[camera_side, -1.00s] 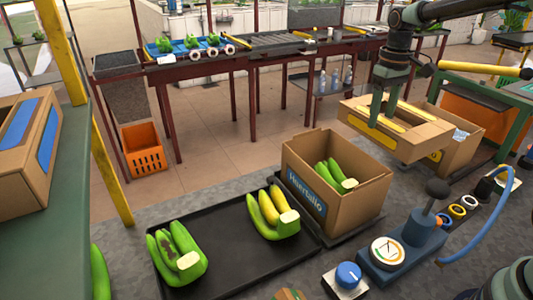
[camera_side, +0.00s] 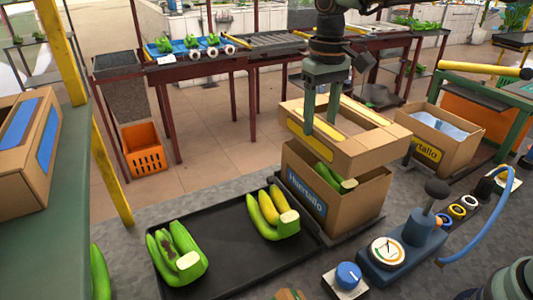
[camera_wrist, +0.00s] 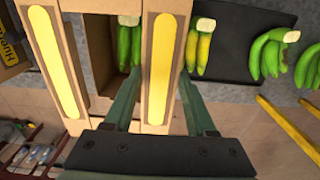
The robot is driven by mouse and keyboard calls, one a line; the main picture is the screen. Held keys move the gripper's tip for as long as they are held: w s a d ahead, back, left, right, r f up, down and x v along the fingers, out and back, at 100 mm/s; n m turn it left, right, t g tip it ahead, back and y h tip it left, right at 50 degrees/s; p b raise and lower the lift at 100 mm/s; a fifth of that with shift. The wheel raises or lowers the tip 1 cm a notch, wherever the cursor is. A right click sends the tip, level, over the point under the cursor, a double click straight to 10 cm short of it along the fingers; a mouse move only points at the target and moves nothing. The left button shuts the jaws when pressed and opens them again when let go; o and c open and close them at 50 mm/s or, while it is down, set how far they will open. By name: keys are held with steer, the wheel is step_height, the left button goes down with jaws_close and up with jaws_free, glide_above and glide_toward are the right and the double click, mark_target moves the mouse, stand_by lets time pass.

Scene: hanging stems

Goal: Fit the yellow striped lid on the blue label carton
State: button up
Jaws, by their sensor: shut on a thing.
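The yellow striped lid (camera_side: 360,146) is a cardboard frame with an open middle and yellow stripes. My gripper (camera_side: 320,125) is shut on its left side bar and holds it just above the blue label carton (camera_side: 345,208). In the wrist view the lid (camera_wrist: 182,60) shows two yellow stripes, with my gripper's fingers (camera_wrist: 160,105) either side of one bar. The carton stands open below, with green bananas (camera_side: 330,177) inside. The lid covers much of the carton's opening from the side view; whether they touch is hard to tell.
A yellow label carton (camera_side: 447,135) with pale blue lining stands at the right. A black tray (camera_side: 225,245) with two banana bunches lies left of the blue label carton. A control box with a lever (camera_side: 415,240) stands at the front right.

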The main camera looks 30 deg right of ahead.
mark_target(317, 142)
steer(key=shift+f, duration=3.85)
steer(key=shift+f, duration=0.6)
steer(key=o, duration=1.3)
steer(key=shift+o, duration=0.2)
steer(key=shift+r, duration=1.65)
steer(key=shift+r, duration=3.35)
steer(key=shift+s, duration=0.1)
